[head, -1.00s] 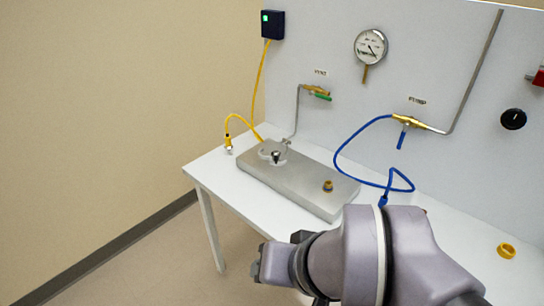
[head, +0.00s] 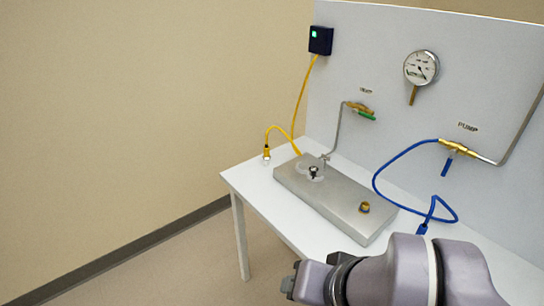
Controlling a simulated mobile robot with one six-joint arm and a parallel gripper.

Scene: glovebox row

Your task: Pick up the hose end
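The blue hose (head: 376,176) runs from the brass pump valve (head: 457,146) on the back panel, curves down and loops over the white table. Its hose end (head: 422,229) is a darker blue tip lying near the front of the loop, just above my arm in the picture; its lowest part may be hidden by the arm. My gripper (head: 289,284) is at the lower left end of my arm, in front of the table and well left of the hose end. It is small and seen from behind, so its fingers do not show clearly.
A flat metal box (head: 335,200) with a brass port (head: 364,207) and a black knob lies on the white table (head: 265,200). A yellow cable (head: 296,105) hangs from a dark wall box (head: 320,40). A gauge (head: 421,68) is on the panel. Floor left of the table is clear.

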